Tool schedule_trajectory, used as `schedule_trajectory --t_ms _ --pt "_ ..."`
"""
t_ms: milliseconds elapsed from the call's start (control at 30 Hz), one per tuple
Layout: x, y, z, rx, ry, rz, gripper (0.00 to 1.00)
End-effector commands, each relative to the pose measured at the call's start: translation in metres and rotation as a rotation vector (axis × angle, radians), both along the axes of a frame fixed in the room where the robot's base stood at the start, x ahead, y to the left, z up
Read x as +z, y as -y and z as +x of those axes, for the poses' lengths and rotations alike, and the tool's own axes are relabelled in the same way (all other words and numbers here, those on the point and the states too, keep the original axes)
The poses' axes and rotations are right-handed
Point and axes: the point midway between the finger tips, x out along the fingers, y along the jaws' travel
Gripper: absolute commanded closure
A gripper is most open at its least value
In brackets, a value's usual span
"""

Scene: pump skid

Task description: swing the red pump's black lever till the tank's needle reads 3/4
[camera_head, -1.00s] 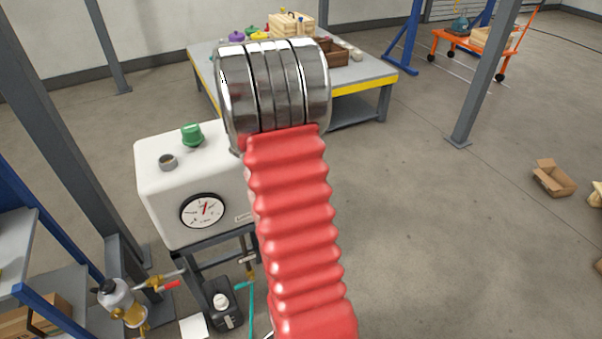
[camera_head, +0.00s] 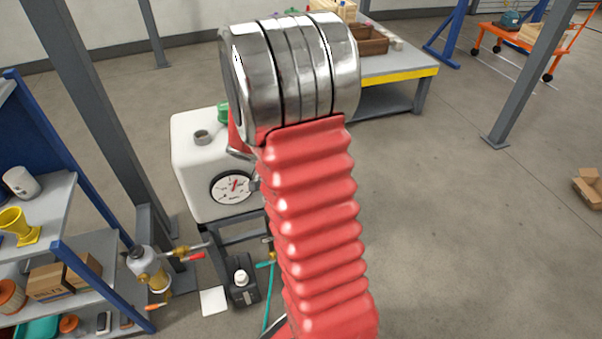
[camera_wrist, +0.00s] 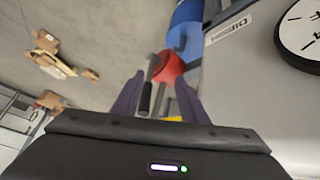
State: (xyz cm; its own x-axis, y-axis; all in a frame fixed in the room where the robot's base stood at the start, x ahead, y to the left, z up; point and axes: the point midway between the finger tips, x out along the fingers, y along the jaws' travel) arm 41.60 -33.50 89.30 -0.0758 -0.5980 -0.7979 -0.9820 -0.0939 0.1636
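The white tank (camera_head: 190,150) stands left of my arm in the head view, with a round gauge (camera_head: 230,188) on its front. The red needle points up and a little right; its exact reading is too small to tell. In the wrist view part of the gauge (camera_wrist: 302,38) shows at the upper right, without its needle. The red pump (camera_wrist: 170,68) and its black lever (camera_wrist: 146,98) show between the fingers of my gripper (camera_wrist: 158,95). The fingers are apart; I cannot tell whether the lever is within their reach. My arm hides the pump and gripper in the head view.
A shelf rack (camera_head: 45,235) with boxes and cups stands at the left. A brass-fitted valve assembly (camera_head: 150,268) and a black container (camera_head: 240,278) sit below the tank. A workbench (camera_head: 395,65) is behind. The floor to the right is mostly clear.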

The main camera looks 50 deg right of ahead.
Motion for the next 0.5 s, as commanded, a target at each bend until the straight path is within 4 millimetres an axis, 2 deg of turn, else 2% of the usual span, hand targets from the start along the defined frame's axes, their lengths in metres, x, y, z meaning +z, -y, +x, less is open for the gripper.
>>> schedule_trajectory --t_ms 33,267,500 --pt "0.000 0.000 0.000 0.000 0.000 0.000 0.63" --pt "0.012 -0.010 0.000 0.031 -0.004 0.010 0.79" --pt "0.050 -0.050 -0.003 0.160 -0.028 0.056 0.96"
